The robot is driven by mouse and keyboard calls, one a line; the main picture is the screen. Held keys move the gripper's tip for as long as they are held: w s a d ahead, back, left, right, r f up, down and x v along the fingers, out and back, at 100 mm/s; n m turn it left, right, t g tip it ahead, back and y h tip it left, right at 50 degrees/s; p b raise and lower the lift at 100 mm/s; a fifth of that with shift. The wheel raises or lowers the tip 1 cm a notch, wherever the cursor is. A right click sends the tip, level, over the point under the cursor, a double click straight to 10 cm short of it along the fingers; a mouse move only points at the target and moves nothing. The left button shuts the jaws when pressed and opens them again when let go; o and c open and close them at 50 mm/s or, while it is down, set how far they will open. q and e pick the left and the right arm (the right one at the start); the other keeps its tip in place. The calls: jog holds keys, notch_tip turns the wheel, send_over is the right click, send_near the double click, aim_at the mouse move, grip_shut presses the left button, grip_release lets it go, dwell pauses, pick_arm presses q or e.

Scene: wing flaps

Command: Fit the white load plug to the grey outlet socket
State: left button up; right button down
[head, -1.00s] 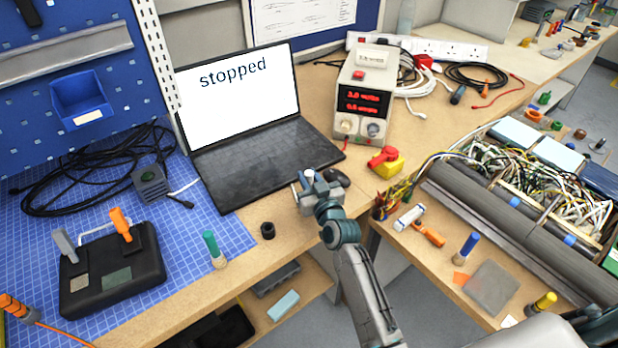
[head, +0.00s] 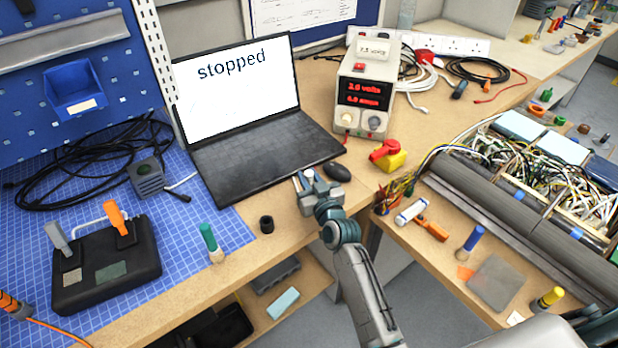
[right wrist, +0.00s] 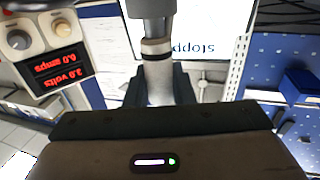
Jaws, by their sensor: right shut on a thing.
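In the head view the held piece is too small to make out. My left gripper is not in view.
The laptop (head: 265,160) reads "stopped". A power supply (head: 366,85) stands behind, with a mouse (head: 337,171) and red-yellow switch (head: 388,155) nearer. A black lever box (head: 105,265) and grey cube (head: 147,178) sit on the blue mat. A black ring (head: 266,224) lies near the edge.

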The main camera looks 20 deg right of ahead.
jog(key=shift+f+b, duration=0.55)
jog(key=shift+f, duration=0.05)
jog(key=c, duration=1.2)
grip_release()
jog(key=shift+o, duration=0.6)
jog(key=o, duration=0.5)
jog(key=shift+s, duration=0.1)
jog(key=shift+s+d+b, duration=0.2)
jog(key=shift+s+b, duration=0.05)
jog(key=shift+s, duration=2.2)
jog(key=shift+s+d+b, duration=0.2)
jog(key=shift+s, duration=2.25)
jog(key=shift+f, duration=0.1)
